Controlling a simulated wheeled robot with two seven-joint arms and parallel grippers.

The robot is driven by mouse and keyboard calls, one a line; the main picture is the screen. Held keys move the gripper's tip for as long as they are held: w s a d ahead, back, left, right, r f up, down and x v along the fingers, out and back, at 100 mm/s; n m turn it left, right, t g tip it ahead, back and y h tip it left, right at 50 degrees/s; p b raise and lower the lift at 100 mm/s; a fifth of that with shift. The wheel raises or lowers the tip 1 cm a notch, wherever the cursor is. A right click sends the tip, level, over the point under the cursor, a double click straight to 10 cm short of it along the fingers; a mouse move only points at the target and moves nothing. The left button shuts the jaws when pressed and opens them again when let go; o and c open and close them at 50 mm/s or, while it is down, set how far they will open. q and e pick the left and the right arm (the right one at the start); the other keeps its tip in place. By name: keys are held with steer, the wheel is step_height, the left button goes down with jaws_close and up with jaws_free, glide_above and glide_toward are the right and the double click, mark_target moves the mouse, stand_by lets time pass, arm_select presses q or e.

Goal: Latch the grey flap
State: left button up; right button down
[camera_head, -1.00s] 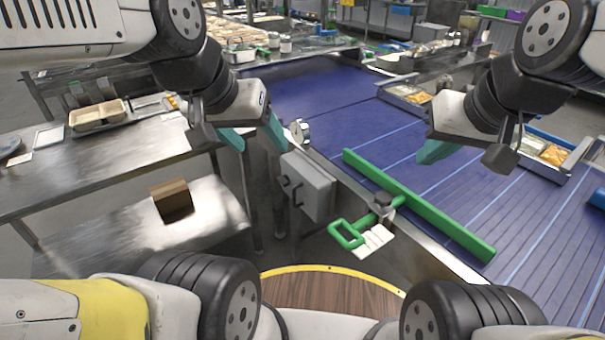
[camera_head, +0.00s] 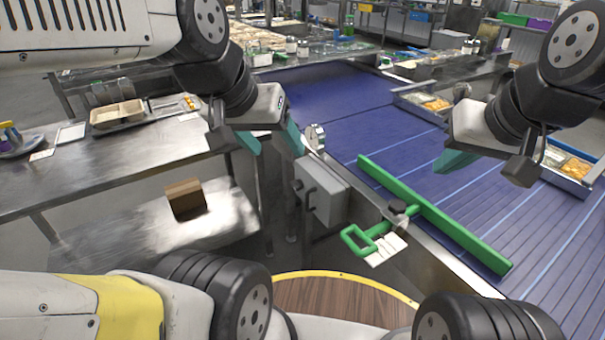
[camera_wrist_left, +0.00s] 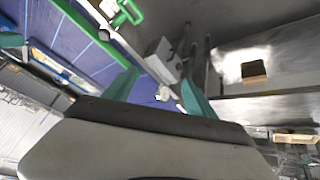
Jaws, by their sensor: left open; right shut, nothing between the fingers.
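A grey box-like panel (camera_head: 325,192) with a dark handle is fixed to the near side of the conveyor in the head view. It is the only thing there that fits the grey flap; whether it is latched I cannot tell. It also shows in the left wrist view (camera_wrist_left: 164,50). My left gripper (camera_head: 271,145) is open and empty, above and to the left of the panel, apart from it. Its two teal fingers (camera_wrist_left: 160,92) spread in the left wrist view. My right gripper (camera_head: 456,161) is shut and empty over the blue belt.
A round white dial (camera_head: 315,136) stands on the conveyor edge near my left gripper. A green bar (camera_head: 435,215) with a green loop handle (camera_head: 358,240) crosses the belt (camera_head: 350,110). A steel table (camera_head: 110,170) with a brown box (camera_head: 185,198) below stands left.

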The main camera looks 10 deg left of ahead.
arm_select(q)
steer(key=o, duration=0.4)
steer(key=shift+w, duration=0.15)
steer(key=w+f+n+g+h, duration=0.2)
steer(key=w+f+n+g, duration=0.2)
steer(key=w+f+n, duration=0.55)
steer(key=n+t+h, duration=0.9)
steer(key=n+t, duration=0.1)
steer(key=n, duration=2.6)
glide_toward(293, 187)
steer(key=x, duration=1)
